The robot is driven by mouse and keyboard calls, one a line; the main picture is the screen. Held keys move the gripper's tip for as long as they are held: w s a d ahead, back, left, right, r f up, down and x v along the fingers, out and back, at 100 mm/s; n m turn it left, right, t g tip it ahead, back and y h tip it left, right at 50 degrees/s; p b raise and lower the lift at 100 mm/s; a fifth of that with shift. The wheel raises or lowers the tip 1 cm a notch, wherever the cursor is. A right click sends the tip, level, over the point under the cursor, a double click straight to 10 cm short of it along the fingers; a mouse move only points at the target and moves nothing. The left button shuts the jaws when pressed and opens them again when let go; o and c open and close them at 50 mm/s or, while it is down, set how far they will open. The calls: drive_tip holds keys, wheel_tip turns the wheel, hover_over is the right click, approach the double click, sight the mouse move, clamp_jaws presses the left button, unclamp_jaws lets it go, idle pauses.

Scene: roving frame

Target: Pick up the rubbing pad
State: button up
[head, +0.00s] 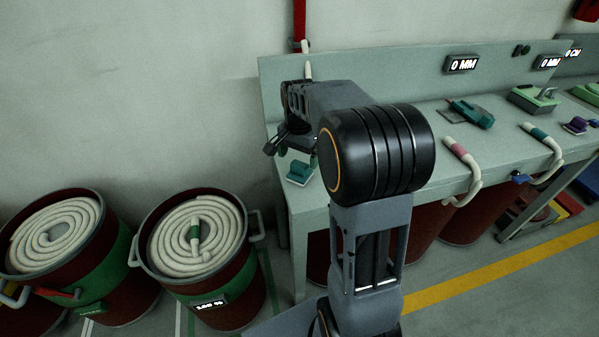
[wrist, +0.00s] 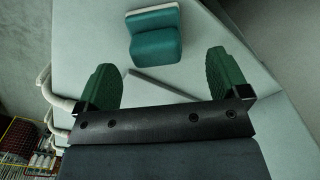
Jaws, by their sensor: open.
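The rubbing pad appears to be the small teal block with a white base (head: 299,172), lying on the left end of the grey-green workbench (head: 330,217). It also shows at the top middle of the wrist view (wrist: 155,38). My gripper (head: 294,152) is above the bench's left end, close to the pad. In the wrist view my gripper (wrist: 163,70) is open, with its green fingers apart and nothing between them. The pad lies just beyond the fingertips, within the width of the gap. I cannot tell whether anything touches it.
A teal tool (head: 470,113), a green block (head: 535,98) and a purple tool (head: 577,125) lie farther right on the bench. Pale hoses hang over its front edge. Drums of coiled hose (head: 200,245) stand left of the bench. A back panel (head: 400,75) rises behind it.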

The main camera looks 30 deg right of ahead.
sight(300, 163)
drive_tip(key=shift+s+f+p, duration=0.15)
drive_tip(key=shift+f+p, duration=0.05)
drive_tip(key=shift+f, duration=1.15)
drive_tip(key=shift+s+f+p, duration=0.1)
drive_tip(key=shift+f+p, duration=0.05)
drive_tip(key=shift+f, duration=1.2)
drive_tip(key=c, duration=1.1)
drive_tip(key=shift+r, duration=0.1)
drive_tip(key=shift+r, duration=0.6)
drive_tip(key=s+a+r, duration=0.2)
drive_tip(key=s+r, duration=0.2)
drive_tip(key=s+a+r+b, duration=0.1)
drive_tip(key=s+a+r, duration=0.1)
drive_tip(key=s+r, duration=0.1)
drive_tip(key=s+a+r+b, duration=0.1)
drive_tip(key=s+a+r, duration=0.1)
drive_tip(key=s+r, duration=0.2)
drive_tip(key=shift+s+a+r, duration=0.3)
drive_tip(key=shift+s+a, duration=0.1)
drive_tip(key=shift+s, duration=0.2)
